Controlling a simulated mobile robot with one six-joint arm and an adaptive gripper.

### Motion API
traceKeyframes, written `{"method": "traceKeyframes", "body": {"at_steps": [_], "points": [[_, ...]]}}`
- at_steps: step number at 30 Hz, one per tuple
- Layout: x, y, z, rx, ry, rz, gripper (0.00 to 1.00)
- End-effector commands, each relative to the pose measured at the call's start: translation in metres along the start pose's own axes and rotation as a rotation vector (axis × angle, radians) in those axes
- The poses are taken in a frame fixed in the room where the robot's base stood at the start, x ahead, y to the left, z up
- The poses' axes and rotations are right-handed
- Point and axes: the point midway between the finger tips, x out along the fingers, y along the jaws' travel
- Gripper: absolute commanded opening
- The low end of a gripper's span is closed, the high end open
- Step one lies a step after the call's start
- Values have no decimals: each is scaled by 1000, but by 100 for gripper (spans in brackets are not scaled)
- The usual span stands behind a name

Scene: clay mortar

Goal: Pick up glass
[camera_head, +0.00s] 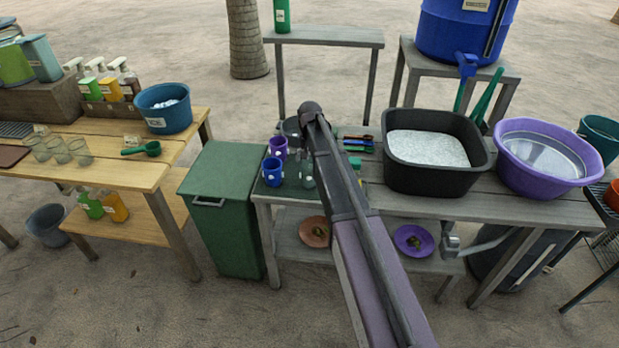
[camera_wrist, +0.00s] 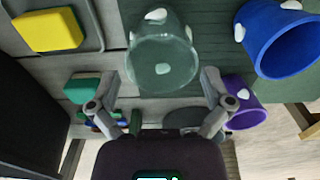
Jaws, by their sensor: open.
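A clear greenish glass (camera_wrist: 163,52) with white spots is in the upper middle of the wrist view, on a green surface. In the head view the glass (camera_head: 307,174) is beside my arm, which hides part of it. My gripper (camera_wrist: 161,80) is open, with one finger on each side of the glass's near part in the wrist view. The fingers appear apart from the glass, and nothing is held. A blue cup (camera_wrist: 275,38) and a purple cup (camera_wrist: 244,102) are to the right of the glass in the wrist view.
A yellow sponge (camera_wrist: 48,30) lies left of the glass. In the head view, a black basin (camera_head: 405,178) and a purple tub (camera_head: 540,180) fill the table's right side. A green bin (camera_head: 228,215) stands left of the table. Several glasses (camera_head: 60,150) stand on the wooden table.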

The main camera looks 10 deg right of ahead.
Motion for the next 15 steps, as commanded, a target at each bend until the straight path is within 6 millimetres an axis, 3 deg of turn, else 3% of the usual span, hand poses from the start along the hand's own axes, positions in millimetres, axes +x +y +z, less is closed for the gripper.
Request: {"method": "traceKeyframes", "body": {"at_steps": [15], "points": [[41, -1, 0, 0, 0, 0, 100]]}}
